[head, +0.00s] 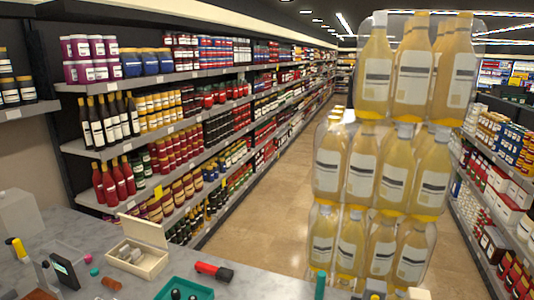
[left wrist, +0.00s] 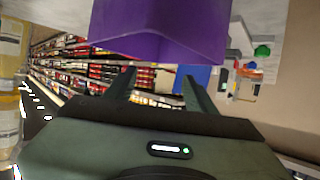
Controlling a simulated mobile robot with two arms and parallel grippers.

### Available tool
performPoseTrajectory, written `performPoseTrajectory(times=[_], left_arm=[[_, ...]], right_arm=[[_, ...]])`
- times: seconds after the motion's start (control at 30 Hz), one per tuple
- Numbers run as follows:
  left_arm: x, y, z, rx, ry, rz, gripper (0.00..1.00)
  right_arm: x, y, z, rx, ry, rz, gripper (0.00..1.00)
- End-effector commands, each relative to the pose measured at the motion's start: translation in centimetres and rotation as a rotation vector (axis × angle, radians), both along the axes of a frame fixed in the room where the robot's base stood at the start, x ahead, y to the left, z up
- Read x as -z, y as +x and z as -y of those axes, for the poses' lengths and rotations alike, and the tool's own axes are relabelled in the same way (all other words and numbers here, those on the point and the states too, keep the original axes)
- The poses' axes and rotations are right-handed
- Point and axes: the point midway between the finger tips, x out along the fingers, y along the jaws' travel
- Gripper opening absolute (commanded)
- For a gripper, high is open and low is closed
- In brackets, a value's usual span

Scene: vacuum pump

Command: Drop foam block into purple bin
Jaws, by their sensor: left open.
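The purple bin (left wrist: 160,40) shows at the top centre of the left wrist view, beyond my left gripper (left wrist: 161,80), and is cut off by the frame edge. Its inside cannot be made out. My left gripper is open, with its two dark fingers apart and no object seen between them. I cannot identify the foam block for sure in either view. A small pale block (head: 416,294) is partly visible at the bottom edge of the head view. Neither gripper nor the purple bin shows in the head view. My right gripper is not in view.
A grey counter (head: 215,253) holds an open cream box (head: 143,250), a teal tray (head: 160,294) and a red-and-black flashlight (head: 213,271). Small objects lie at the left. Tall clear packs of yellow bottles (head: 385,170) stand at right. Stocked shelves (head: 150,130) line the aisle.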

Motion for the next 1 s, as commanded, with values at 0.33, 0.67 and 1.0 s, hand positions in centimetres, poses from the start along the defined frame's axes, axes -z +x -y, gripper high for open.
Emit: performPoseTrajectory(times=[0.33,0.67,1.0], left_arm=[[-1.7,-3.8,1.9,0.0,-0.001,0.0,0.55],[-2.4,-3.6,1.9,0.006,-0.003,0.029,0.55],[-15.2,0.6,5.3,0.43,-0.065,0.591,0.55]], right_arm=[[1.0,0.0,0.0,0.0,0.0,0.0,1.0],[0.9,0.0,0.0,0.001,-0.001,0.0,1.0],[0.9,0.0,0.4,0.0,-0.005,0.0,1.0]])
